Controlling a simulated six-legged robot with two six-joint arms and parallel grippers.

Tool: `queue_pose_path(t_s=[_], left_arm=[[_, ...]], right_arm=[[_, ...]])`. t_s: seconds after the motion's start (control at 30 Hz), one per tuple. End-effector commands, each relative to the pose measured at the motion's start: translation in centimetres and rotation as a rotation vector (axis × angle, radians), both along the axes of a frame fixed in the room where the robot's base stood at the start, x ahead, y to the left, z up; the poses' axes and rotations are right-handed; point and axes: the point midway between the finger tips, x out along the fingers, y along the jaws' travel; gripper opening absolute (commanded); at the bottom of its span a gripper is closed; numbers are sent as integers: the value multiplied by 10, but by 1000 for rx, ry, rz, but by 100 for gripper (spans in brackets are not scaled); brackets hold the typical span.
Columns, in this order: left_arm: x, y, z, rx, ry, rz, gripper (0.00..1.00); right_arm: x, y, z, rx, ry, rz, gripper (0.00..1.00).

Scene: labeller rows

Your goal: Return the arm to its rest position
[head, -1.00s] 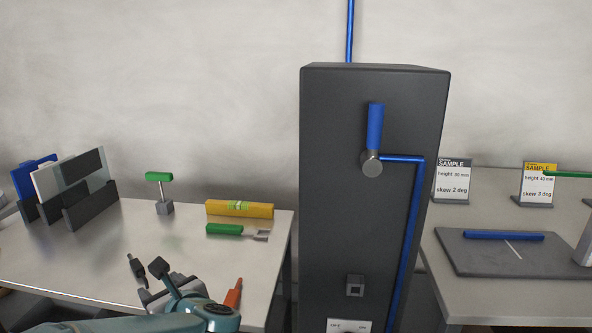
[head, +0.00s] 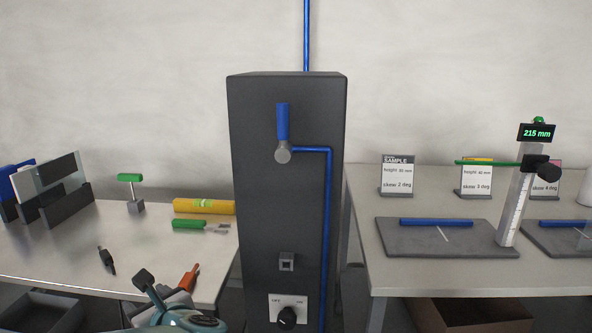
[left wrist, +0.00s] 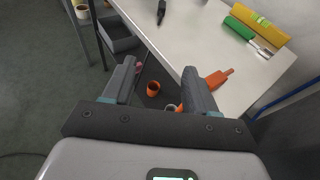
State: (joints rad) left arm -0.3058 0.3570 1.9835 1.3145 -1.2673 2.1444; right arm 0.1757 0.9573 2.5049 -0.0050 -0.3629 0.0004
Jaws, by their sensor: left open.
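My left arm shows at the bottom left of the head view, in front of the left table. An orange-handled tool (left wrist: 218,78) lies on that table, just right of the right finger in the picture. My right gripper is not in view.
A dark cabinet (head: 260,180) with a blue lever (head: 282,122) stands between the tables. The right table holds a grey board (head: 448,240) and height gauge (head: 516,195). A grey bin (left wrist: 120,35) stands below.

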Motion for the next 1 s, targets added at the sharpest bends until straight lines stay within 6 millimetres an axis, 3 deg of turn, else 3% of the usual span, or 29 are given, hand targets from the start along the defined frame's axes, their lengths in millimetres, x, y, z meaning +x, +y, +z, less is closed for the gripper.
queue_pose_path(t_s=[0.1,0.17,0.47,0.63,0.77,0.83,0.9,1.0], left_arm=[[1,1,0,0,0,0,57],[0,15,-12,4,24,28,57],[-4,47,-104,78,233,40,57],[-10,49,-177,175,446,-126,57],[-27,31,-254,312,730,-434,57],[-48,10,-303,414,915,-696,57],[-78,-18,-347,539,1077,-1017,57],[-131,-64,-392,763,1205,-1533,57]], right_arm=[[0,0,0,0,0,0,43],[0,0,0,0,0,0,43],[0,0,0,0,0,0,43],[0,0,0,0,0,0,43],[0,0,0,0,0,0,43],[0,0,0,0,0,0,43],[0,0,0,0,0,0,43],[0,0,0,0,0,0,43]])
